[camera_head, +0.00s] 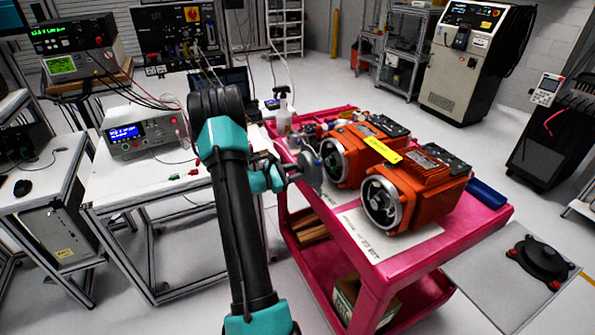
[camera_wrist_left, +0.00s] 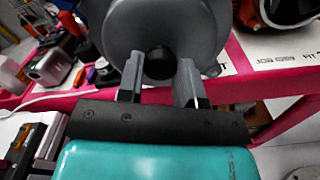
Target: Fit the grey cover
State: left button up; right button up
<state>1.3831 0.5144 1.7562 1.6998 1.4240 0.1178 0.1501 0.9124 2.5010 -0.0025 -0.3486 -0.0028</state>
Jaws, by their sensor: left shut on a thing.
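The round grey cover (camera_head: 310,171) is held in my left gripper (camera_head: 285,172), in front of the orange motors on the pink cart. In the left wrist view the cover (camera_wrist_left: 168,25) fills the top middle, and the fingers of the left gripper (camera_wrist_left: 160,82) are shut on it around a dark central knob (camera_wrist_left: 159,63). The left orange motor (camera_head: 350,148) has an open round end with a green part inside, just right of the cover. The right orange motor (camera_head: 415,187) has an open metallic round end. My right gripper is not in view.
The pink cart (camera_head: 478,222) carries both motors, white paper sheets (camera_head: 385,243), a blue item (camera_head: 487,194) and a spray bottle (camera_head: 283,108). A bench with a power supply (camera_head: 143,131) stands left. A grey platform with a black device (camera_head: 543,259) is at the right.

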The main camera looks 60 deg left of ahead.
aim_at(308, 168)
pick_arm(q)
jog(key=shift+w, duration=0.25)
jog(key=shift+w, duration=3.25)
jog(key=shift+w, duration=0.5)
jog(key=o, duration=1.1)
jog(key=shift+c, duration=0.4)
jog(key=shift+s, duration=0.15)
jog(key=shift+s, duration=1.15)
